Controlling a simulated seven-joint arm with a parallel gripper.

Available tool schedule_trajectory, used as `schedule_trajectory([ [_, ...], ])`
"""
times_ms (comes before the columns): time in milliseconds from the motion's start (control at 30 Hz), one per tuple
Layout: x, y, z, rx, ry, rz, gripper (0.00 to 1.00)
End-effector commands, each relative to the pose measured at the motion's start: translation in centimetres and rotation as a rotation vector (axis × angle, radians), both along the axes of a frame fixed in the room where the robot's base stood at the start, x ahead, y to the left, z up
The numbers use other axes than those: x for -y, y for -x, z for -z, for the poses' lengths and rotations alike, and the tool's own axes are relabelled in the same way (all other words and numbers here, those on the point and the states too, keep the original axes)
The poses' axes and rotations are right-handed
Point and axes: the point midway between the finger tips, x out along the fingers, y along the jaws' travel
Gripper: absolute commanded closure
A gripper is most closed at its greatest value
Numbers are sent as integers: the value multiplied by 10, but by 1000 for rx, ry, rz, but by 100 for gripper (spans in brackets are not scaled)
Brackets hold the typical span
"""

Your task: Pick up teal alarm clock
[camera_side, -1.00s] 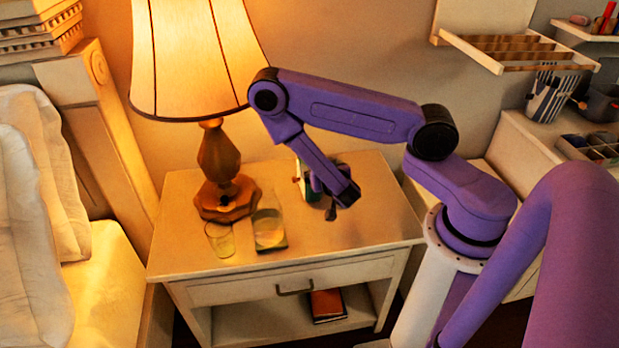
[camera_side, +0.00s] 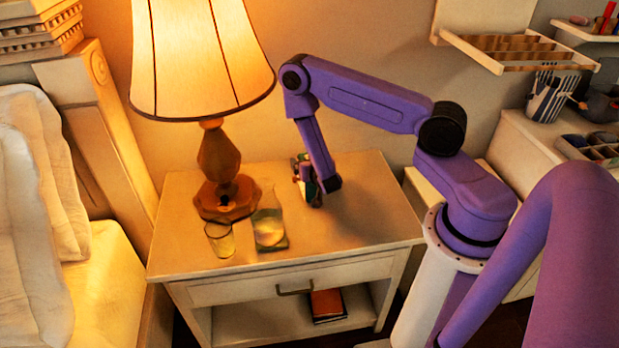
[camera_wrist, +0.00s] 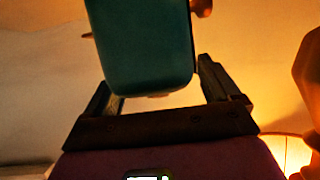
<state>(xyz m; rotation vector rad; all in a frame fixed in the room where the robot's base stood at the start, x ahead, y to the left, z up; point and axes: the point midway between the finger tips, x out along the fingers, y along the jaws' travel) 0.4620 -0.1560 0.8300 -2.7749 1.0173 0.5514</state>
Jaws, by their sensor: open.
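The teal alarm clock (camera_wrist: 140,45) fills the upper middle of the wrist view as a dark teal, round-cornered body. Its top is cut off by the frame edge. My gripper (camera_wrist: 155,80) is open, with one finger to either side of the clock's lower part. I cannot tell whether either finger touches it. In the side view, my gripper (camera_side: 314,192) is low over the nightstand at the clock (camera_side: 300,170). The gripper hides most of the clock there, leaving only a small pale and coloured part showing.
The nightstand (camera_side: 370,225) carries a lit lamp (camera_side: 218,160) left of my gripper. A drinking glass (camera_side: 220,240) and a glass carafe (camera_side: 268,228) stand in front of the lamp. The right part of the top is clear. A bed (camera_side: 100,280) is at left.

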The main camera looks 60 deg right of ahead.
Motion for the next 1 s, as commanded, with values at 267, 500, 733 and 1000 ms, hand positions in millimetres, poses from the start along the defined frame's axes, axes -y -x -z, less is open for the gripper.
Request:
schedule_trajectory([
  [267,1,-1,1,-1,0,0,17],
  [500,1,-1,1,-1,1,0,95],
  [733,1,-2,0,2,1,-1,100],
  [1000,1,-3,-17,4,1,-1,100],
])
